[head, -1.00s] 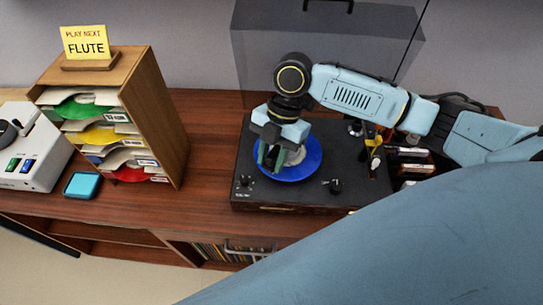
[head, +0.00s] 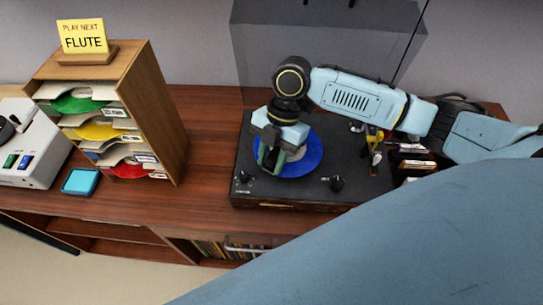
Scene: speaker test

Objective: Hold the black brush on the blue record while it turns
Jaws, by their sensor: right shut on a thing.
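The blue record (head: 309,158) lies flat on the black turntable (head: 352,174). My right gripper (head: 270,166) points down over the left part of the record, with its fingers close together on something. The black brush is hidden by the fingers, so I cannot make out its shape or whether it touches the record. The record's left part is covered by the gripper. My left gripper is not in this view.
A wooden rack (head: 155,110) of green, yellow and red records stands on the left, with a yellow FLUTE sign (head: 83,37) on top. A white device (head: 30,150) and a blue square pad (head: 81,182) lie left. The turntable's clear lid (head: 320,50) stands open behind.

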